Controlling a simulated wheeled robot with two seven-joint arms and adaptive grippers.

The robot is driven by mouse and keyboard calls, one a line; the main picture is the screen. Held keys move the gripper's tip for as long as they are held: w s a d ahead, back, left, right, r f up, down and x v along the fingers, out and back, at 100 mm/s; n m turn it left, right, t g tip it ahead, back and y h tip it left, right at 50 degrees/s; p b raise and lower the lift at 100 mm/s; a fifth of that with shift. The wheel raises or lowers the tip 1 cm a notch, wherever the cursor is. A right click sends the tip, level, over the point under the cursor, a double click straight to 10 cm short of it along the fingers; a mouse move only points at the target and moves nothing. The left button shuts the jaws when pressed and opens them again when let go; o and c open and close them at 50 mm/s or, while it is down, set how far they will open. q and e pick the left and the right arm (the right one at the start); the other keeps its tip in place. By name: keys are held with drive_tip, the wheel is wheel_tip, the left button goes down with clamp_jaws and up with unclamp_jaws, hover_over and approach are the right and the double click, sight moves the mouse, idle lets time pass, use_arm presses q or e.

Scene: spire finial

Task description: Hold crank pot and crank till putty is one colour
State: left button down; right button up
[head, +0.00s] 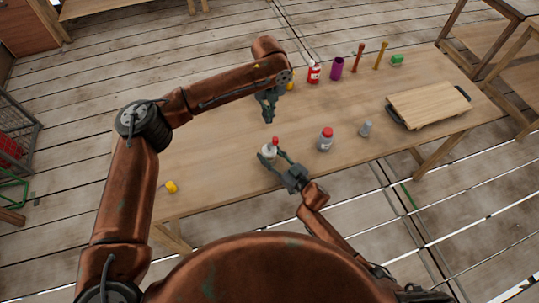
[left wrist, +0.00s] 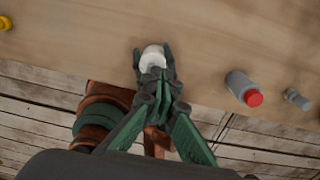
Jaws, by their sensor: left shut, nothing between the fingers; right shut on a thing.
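The crank pot (head: 268,151) is a small white vessel near the table's front edge, with a small red part (head: 275,140) showing beside it. My right gripper (head: 275,157) is shut on the pot. The pot's white top also shows in the left wrist view (left wrist: 152,55), between the right gripper's fingers. My left gripper (head: 268,114) is shut and empty, above the table and farther back than the pot in the head view. In the left wrist view its closed fingers (left wrist: 155,78) overlap the near side of the pot. The putty and its colour cannot be made out.
A grey bottle with a red cap (head: 325,140) and a small grey piece (head: 366,129) stand right of the pot. A red bottle (head: 314,73), purple cup (head: 336,68) and upright sticks (head: 358,58) line the back. A wooden tray (head: 428,106) lies right, a yellow piece (head: 171,187) left.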

sight(276, 137)
use_arm(q)
wheel_tip(276, 137, down, 6)
drive_tip(key=shift+f, duration=0.25)
drive_tip(key=shift+f, duration=0.1)
idle(1.5)
drive_tip(key=shift+f, duration=1.35)
drive_tip(key=shift+s+d, duration=0.15)
drive_tip(key=shift+s+d, duration=0.25)
drive_tip(key=shift+s, duration=0.05)
drive_tip(key=shift+s+d, duration=0.3)
drive_tip(key=shift+d, duration=0.4)
idle(0.5)
drive_tip(key=shift+s+d, duration=0.4)
drive_tip(key=shift+s, duration=0.1)
idle(0.8)
drive_tip(key=shift+w, duration=0.25)
